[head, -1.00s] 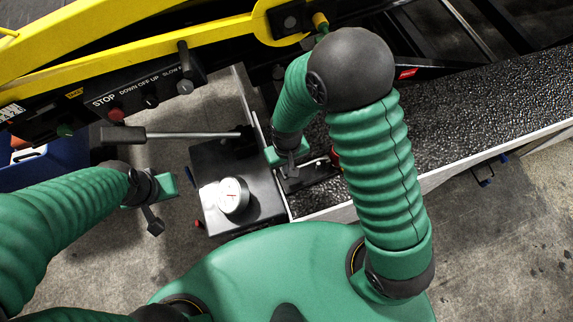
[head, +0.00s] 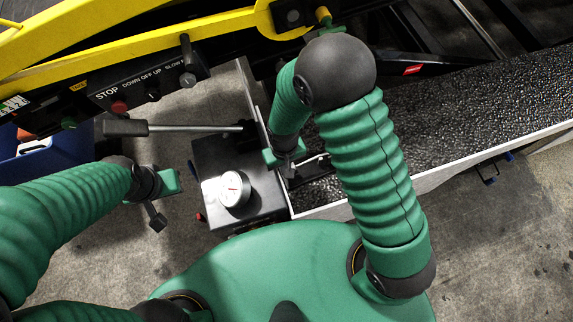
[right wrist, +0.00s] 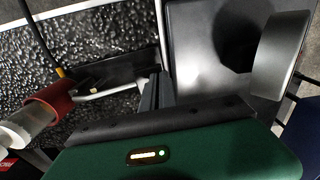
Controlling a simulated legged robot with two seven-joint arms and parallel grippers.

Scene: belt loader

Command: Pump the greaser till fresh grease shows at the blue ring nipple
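My left gripper (head: 156,218) seems shut and empty, below the lever grip and left of the box. My right gripper (head: 289,171) is by the box's right side; its fingers (right wrist: 158,90) look close together in the right wrist view, near a thin metal bar (right wrist: 108,92). I cannot tell whether they touch it. I cannot make out the blue ring nipple or fresh grease.
A red collar (right wrist: 50,100) on a pale tube shows in the right wrist view. A yellow loader frame (head: 130,48) with a STOP switch panel (head: 150,88) runs along the upper left. The dark belt (head: 465,120) lies right. A blue bin (head: 35,160) stands left.

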